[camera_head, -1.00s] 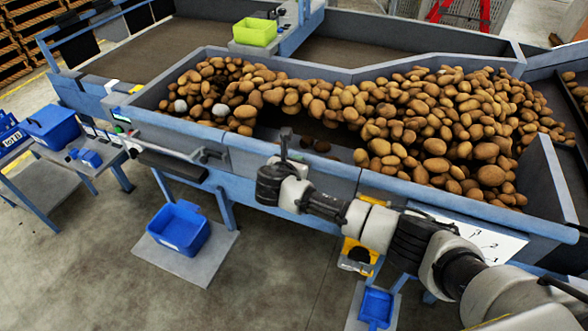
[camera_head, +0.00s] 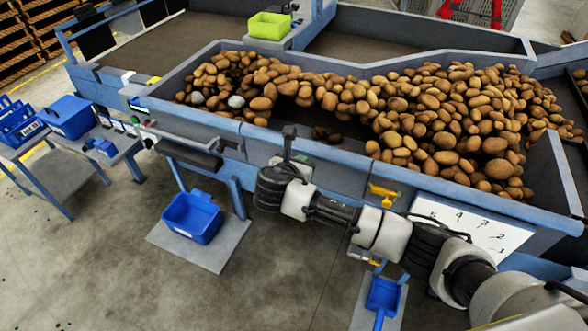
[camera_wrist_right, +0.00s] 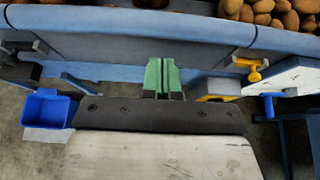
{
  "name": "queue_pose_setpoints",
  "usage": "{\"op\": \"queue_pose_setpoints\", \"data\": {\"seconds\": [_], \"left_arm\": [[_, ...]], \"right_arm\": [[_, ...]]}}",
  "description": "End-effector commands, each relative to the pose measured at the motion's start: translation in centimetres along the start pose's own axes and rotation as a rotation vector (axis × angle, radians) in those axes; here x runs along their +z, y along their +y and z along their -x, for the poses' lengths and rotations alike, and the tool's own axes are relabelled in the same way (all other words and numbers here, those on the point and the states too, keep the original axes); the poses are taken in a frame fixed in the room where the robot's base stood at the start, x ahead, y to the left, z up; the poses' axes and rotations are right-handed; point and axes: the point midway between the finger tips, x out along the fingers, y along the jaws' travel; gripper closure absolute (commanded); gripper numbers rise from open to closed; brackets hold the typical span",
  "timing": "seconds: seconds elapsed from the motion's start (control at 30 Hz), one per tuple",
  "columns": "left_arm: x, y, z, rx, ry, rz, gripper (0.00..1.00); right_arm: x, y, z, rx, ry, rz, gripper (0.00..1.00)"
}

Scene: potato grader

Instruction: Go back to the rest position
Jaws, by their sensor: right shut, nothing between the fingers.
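My right gripper (camera_head: 289,137) is at the end of the arm that comes in from the lower right of the head view. It hangs in front of the grader's near side wall, below the potato bed. In the right wrist view its two green fingers (camera_wrist_right: 162,76) are together with nothing between them. They point toward the blue-grey wall of the grader (camera_wrist_right: 110,48). My left gripper is not in the head view.
Potatoes (camera_head: 440,115) fill much of the grader bed. A blue tub (camera_head: 193,217) sits on a floor plate at left. A yellow handle (camera_head: 383,195), a white numbered board (camera_head: 470,228) and a blue scoop (camera_head: 383,296) are near my right arm. Open floor lies at lower left.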

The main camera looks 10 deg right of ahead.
Motion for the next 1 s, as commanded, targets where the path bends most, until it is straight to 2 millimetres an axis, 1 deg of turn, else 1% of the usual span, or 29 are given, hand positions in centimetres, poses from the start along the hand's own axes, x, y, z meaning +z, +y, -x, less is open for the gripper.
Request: {"op": "queue_pose_setpoints", "data": {"seconds": [0.03, 0.13, 0.23, 0.3, 0.47, 0.53, 0.57, 0.67, 0.7, 0.77, 0.8, 0.83, 0.87, 0.9, 0.97, 1.0], "left_arm": [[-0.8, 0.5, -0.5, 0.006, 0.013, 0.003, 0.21], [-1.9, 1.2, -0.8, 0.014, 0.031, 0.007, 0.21], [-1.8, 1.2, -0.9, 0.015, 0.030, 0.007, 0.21], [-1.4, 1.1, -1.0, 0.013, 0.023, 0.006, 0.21], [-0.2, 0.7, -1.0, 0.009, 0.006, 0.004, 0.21], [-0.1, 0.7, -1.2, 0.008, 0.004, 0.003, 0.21], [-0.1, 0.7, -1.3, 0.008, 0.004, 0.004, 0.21], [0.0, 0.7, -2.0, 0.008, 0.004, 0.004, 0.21], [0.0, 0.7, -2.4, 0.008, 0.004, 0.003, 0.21], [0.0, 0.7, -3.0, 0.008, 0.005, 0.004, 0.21], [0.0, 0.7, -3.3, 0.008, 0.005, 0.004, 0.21], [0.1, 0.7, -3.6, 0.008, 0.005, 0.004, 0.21], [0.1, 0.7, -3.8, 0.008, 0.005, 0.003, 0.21], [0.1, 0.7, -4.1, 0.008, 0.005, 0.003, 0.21], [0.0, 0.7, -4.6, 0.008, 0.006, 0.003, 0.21], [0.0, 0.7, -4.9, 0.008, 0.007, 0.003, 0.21]], "right_arm": [[-0.1, 0.1, 1.0, 0.006, 0.001, -0.002, 1.00], [0.1, 0.1, 2.5, 0.006, 0.001, -0.002, 1.00], [0.2, 0.1, 3.5, 0.004, 0.001, 0.000, 1.00], [0.3, 0.1, 3.9, 0.003, 0.001, 0.000, 1.00], [0.2, 0.0, 4.1, 0.002, 0.004, -0.001, 1.00], [-0.6, -0.1, 3.5, 0.001, 0.022, -0.019, 1.00], [-1.4, -0.1, 3.1, 0.002, 0.037, -0.035, 1.00], [-5.6, -0.7, 0.8, 0.000, 0.124, -0.132, 1.00], [-7.9, -1.1, -0.4, -0.004, 0.173, -0.190, 1.00], [-12.0, -2.0, -2.2, -0.019, 0.255, -0.294, 1.00], [-14.9, -2.8, -3.3, -0.035, 0.310, -0.369, 1.00], [-17.0, -3.4, -4.0, -0.049, 0.351, -0.426, 1.00], [-19.1, -4.1, -4.6, -0.066, 0.389, -0.484, 1.00], [-22.0, -5.1, -5.3, -0.092, 0.438, -0.561, 1.00], [-26.2, -6.8, -6.1, -0.139, 0.507, -0.675, 1.00], [-29.0, -8.0, -6.4, -0.176, 0.550, -0.753, 1.00]]}}
